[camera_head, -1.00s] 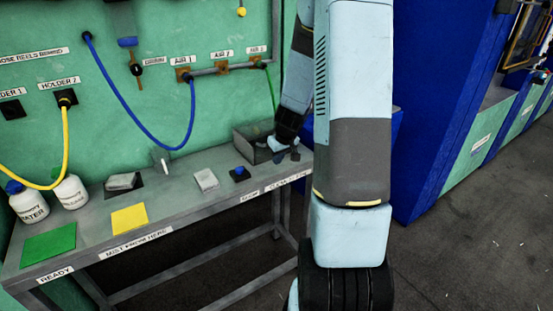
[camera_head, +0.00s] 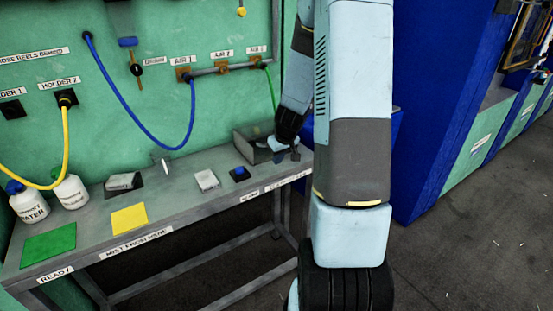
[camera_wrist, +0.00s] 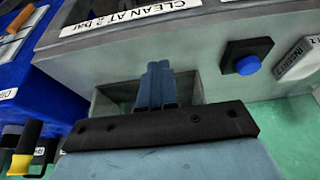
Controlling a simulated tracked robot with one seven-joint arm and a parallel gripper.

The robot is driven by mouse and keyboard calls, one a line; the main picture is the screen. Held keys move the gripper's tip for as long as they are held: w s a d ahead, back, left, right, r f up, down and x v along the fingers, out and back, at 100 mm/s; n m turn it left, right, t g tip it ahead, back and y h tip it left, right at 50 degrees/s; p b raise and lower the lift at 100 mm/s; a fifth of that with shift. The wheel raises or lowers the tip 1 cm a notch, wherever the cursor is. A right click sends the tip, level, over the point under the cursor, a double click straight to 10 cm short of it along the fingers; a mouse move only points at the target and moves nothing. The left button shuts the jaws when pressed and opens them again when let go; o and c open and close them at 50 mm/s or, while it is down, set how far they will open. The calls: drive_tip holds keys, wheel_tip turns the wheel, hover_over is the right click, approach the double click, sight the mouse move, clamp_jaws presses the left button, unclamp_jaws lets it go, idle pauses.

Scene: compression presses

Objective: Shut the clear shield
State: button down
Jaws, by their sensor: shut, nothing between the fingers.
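The grey box (camera_head: 244,143) stands at the right end of the bench, and part of it shows behind my fingers in the wrist view (camera_wrist: 103,105). I cannot make out the clear shield for certain in either view. My gripper (camera_head: 295,153) is at the box's right side in the head view, partly hidden by my arm. In the wrist view, my gripper (camera_wrist: 157,68) has its blue fingers together, empty, in front of the box opening. Whether the fingertips touch anything is unclear.
A blue button (camera_head: 240,171) and a pale block (camera_head: 206,180) are on the bench left of the box. A green hose (camera_head: 270,92) hangs behind the box. A blue cabinet (camera_wrist: 60,85) stands close by.

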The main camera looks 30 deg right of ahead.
drive_tip(key=shift+r, duration=0.15)
drive_tip(key=shift+s+r, duration=0.1)
drive_tip(key=shift+r, duration=0.2)
drive_tip(key=s+r, duration=0.7)
drive_tip(key=s, duration=0.3)
approach(272, 130)
drive_tip(key=f, duration=0.2)
drive_tip(key=a+f, duration=0.1)
drive_tip(key=f, duration=0.1)
drive_tip(key=a+f, duration=0.1)
drive_tip(key=f, duration=0.1)
drive_tip(key=shift+s+a+f, duration=0.1)
drive_tip(key=shift+s+f, duration=0.15)
drive_tip(key=shift+f, duration=0.1)
drive_tip(key=shift+s+f, duration=0.25)
drive_tip(key=shift+f, duration=0.4)
